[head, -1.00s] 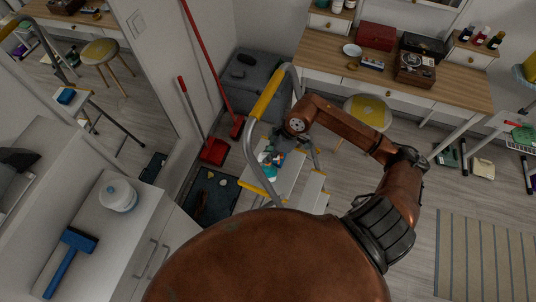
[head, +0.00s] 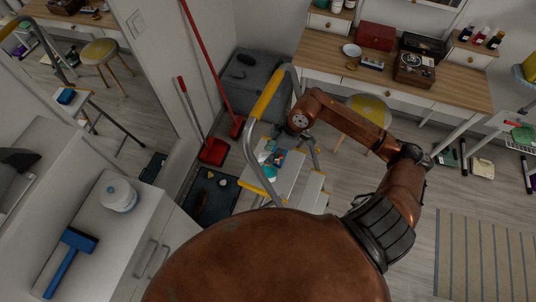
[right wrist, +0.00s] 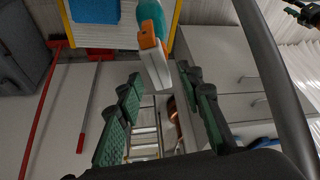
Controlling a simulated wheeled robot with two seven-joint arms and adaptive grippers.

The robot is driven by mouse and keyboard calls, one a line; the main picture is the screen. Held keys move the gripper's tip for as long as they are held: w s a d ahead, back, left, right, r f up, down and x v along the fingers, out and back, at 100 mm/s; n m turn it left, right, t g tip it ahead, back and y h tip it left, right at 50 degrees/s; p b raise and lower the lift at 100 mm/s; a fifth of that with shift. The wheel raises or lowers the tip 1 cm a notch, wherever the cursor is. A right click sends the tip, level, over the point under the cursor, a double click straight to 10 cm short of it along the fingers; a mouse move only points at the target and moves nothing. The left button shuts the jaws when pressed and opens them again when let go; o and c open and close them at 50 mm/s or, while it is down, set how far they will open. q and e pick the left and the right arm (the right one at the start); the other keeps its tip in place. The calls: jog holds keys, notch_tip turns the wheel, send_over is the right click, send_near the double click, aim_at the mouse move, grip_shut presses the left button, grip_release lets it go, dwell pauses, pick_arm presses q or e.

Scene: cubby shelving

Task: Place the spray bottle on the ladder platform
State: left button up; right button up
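The spray bottle, teal with an orange and white head, stands on the ladder platform in the right wrist view (right wrist: 151,38); its teal part shows in the head view (head: 269,172). The platform (right wrist: 100,36) has a yellow edge and shows as the ladder's pale top step in the head view (head: 286,180). My right gripper (right wrist: 163,77) is open in the right wrist view, its green-padded fingers apart on either side of the bottle's head, with gaps visible. In the head view the right gripper (head: 282,137) is partly hidden at the platform. My left gripper is not seen.
A blue sponge-like block (right wrist: 95,10) lies on the platform beside the bottle. The ladder's grey and yellow rail (head: 266,95) rises just left of my right gripper. A yellow-topped stool (head: 367,110) and a desk (head: 330,50) stand behind.

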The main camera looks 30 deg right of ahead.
jog(key=v, duration=1)
